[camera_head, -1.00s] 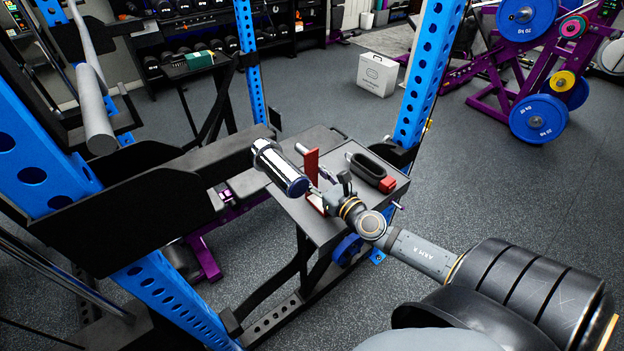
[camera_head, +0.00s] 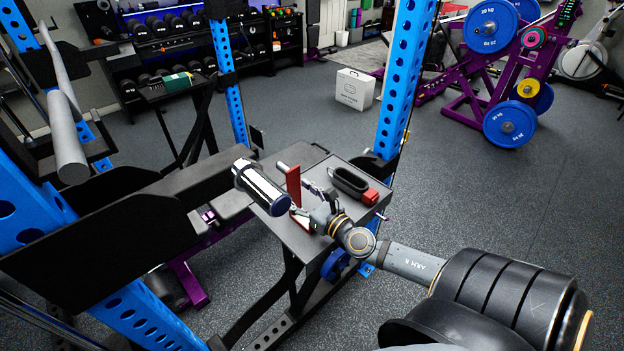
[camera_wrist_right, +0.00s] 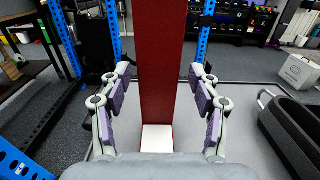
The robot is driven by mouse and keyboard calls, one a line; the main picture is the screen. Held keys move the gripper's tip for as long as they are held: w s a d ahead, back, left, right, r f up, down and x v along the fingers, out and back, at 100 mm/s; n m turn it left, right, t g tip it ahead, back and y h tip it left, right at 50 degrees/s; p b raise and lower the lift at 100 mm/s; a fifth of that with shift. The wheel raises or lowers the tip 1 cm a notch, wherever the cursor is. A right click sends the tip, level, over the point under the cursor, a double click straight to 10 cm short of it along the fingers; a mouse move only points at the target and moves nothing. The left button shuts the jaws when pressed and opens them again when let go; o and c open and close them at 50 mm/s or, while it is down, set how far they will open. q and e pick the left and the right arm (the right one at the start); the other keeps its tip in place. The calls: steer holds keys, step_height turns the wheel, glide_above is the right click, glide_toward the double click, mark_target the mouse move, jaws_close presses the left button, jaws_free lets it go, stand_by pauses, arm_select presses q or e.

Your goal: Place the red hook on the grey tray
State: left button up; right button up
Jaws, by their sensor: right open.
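The red hook (camera_head: 294,186) stands upright on the grey tray-like surface (camera_head: 303,245) beside the bench, with a silver peg near its top. In the right wrist view its tall red plate (camera_wrist_right: 162,70) rises between my fingers, with a pale patch at its foot. My right gripper (camera_head: 308,198) is open, its fingers pointing at the plate; in the wrist view the gripper (camera_wrist_right: 158,105) has a finger on each side with visible gaps. The hook's far side is hidden. My left gripper is not in view.
A chrome cylinder (camera_head: 260,187) hangs close to the left of the hook. A black oval holder (camera_head: 350,182) with a red block (camera_head: 370,197) lies on the right of the grey surface. Blue rack posts (camera_head: 402,80) stand around. Open floor (camera_head: 480,210) lies to the right.

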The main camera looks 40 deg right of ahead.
steer(key=s+p, duration=0.1)
steer(key=s, duration=0.2)
steer(key=s+p, duration=0.1)
steer(key=s, duration=0.3)
steer(key=s+p, duration=0.1)
steer(key=s, duration=0.2)
steer(key=shift+s+d+r, duration=0.1)
steer(key=shift+s+d, duration=0.2)
steer(key=shift+s, duration=0.2)
